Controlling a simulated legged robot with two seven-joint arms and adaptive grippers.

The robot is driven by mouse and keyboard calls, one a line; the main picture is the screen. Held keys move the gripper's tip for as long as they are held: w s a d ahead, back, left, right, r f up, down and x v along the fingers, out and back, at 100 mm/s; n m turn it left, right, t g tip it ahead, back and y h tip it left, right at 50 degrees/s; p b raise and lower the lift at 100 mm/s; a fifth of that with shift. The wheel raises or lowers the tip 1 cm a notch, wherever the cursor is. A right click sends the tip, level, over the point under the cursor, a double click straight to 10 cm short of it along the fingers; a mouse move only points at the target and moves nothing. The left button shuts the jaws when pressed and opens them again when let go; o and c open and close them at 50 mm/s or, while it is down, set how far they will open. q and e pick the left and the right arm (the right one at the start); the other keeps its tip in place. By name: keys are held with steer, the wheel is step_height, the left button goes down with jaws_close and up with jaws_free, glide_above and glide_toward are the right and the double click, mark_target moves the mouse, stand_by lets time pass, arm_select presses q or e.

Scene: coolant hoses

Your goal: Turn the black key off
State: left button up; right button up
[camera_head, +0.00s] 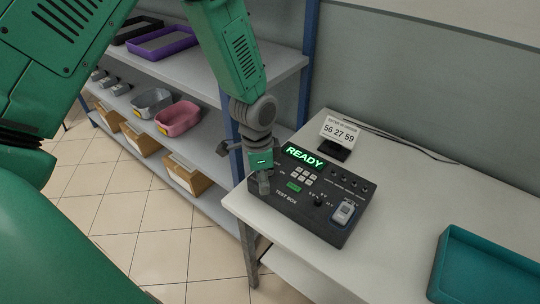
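The black test box (296,226) sits on the white table, with a lit green display (304,155) reading READY. It bears a grey keypad (304,175), a green button (294,187), a small black knob (319,200) and a white switch (344,213). I cannot make out a black key for sure; the panel's left end is hidden behind my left gripper. My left gripper (264,186) points down at that left end, its fingertips close to or touching the panel. Its finger opening is too small and dark to judge. My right gripper is not in view.
A white sign (340,131) reading 56 27 59 stands behind the box, with a black cable along the wall. A teal tray (486,268) lies at the right of the table. A shelf with bins (178,118) stands at the left, beside a blue post.

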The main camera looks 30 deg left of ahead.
arm_select(q)
steer(key=w+a+r+m+y, duration=0.1)
steer(key=w+a+r+m, duration=0.15)
steer(key=r, duration=0.35)
steer(key=w+a+r+m, duration=0.1)
steer(key=w+r, duration=0.3)
steer(key=r, duration=0.2)
steer(key=f, duration=1.3)
steer(key=shift+w+d+f+b, duration=0.1)
steer(key=shift+w+d+b, duration=0.1)
steer(key=shift+b, duration=0.1)
jaws_close()
